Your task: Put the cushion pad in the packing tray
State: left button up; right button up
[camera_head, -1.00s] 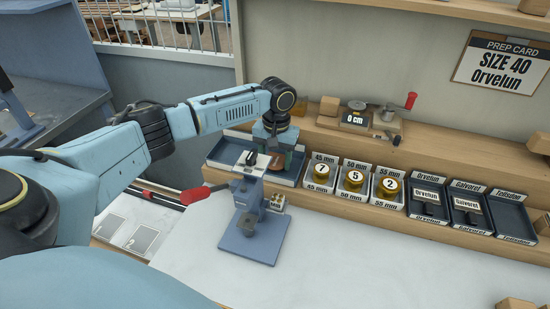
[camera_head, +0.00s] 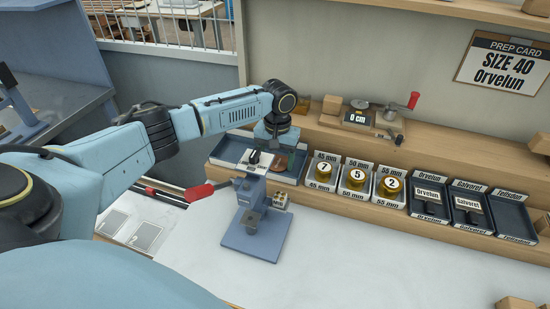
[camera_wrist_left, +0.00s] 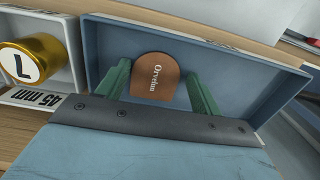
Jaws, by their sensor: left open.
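A small brown piece with one rounded end, marked "Orvelun" (camera_wrist_left: 155,80), lies in a blue tray (camera_wrist_left: 238,75); I take these as the cushion pad and packing tray, though neither is labelled so. In the head view the tray (camera_head: 226,153) is on the bench behind the press, with the brown piece (camera_head: 280,162) partly hidden. My left gripper (camera_head: 277,150) reaches down into the tray. Its green fingers are open, one on each side of the brown piece; I cannot tell whether either touches it. My right gripper is not in view.
A blue-grey stamping press (camera_head: 256,232) with a red handle (camera_head: 200,192) stands just in front of the tray. Bins with gold numbered cylinders (camera_head: 357,174) and dark bins (camera_head: 430,198) line the ledge to the right.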

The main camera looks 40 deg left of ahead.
aim_at(279, 164)
pick_arm(q)
jog(key=shift+d+f, duration=0.25)
jog(key=shift+d, duration=0.2)
jog(key=shift+r, duration=0.2)
notch_tip(279, 164, up, 13)
jog(key=shift+w+a+p, duration=0.25)
jog(key=shift+w+p, duration=0.05)
jog(key=shift+w, duration=0.15)
